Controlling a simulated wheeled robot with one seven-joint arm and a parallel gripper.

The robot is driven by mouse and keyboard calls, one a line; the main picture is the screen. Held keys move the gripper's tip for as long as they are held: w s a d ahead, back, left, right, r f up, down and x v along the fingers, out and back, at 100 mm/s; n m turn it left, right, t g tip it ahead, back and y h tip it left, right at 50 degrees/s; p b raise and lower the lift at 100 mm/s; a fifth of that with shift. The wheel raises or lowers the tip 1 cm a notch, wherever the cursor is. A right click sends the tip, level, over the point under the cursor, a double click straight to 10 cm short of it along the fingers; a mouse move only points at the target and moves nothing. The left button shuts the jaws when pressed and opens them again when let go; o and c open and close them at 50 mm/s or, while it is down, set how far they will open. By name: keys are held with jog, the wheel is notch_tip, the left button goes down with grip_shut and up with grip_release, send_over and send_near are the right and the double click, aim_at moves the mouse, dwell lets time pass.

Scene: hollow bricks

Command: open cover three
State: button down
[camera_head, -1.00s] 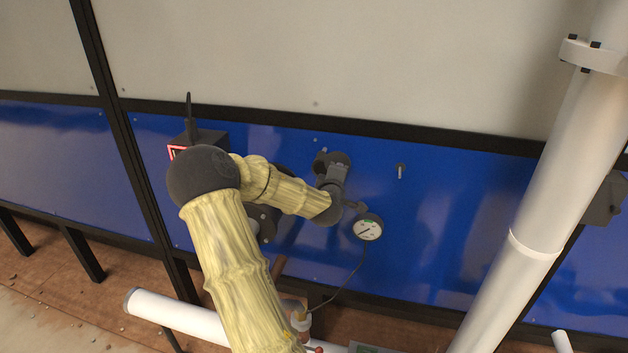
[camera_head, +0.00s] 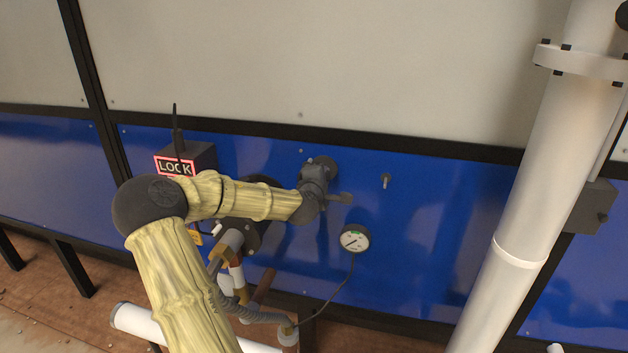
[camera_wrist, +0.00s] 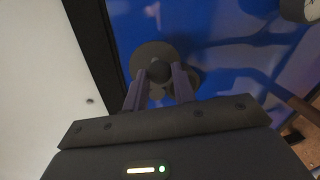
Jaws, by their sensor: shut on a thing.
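A round grey cover (camera_wrist: 150,52) on the blue panel shows in the wrist view, with a dark round knob at its middle. The two fingers of my gripper (camera_wrist: 160,82) stand on either side of this knob and are shut on it. A second grey round shape (camera_wrist: 192,78) overlaps the cover at its right; I cannot tell whether it is a separate part. In the head view my gripper (camera_head: 314,182) is at the panel, in front of the cover (camera_head: 325,163), and hides much of it. No number shows on the cover.
A pressure gauge (camera_head: 355,238) hangs just below right of my gripper. A small pin (camera_head: 386,180) sticks out further right. A large white pipe (camera_head: 530,200) stands at the right. Fittings and hoses (camera_head: 232,275) lie below my arm.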

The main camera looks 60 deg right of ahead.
jog(key=shift+w+r, duration=0.1)
jog(key=shift+w, duration=0.1)
jog(key=c, duration=1.1)
grip_release()
jog(key=shift+c, duration=0.2)
jog(key=b+v, duration=0.2)
jog(key=v, duration=1.5)
jog(key=shift+s+a+b, duration=0.2)
jog(key=shift+b, duration=0.15)
jog(key=shift+w, duration=0.2)
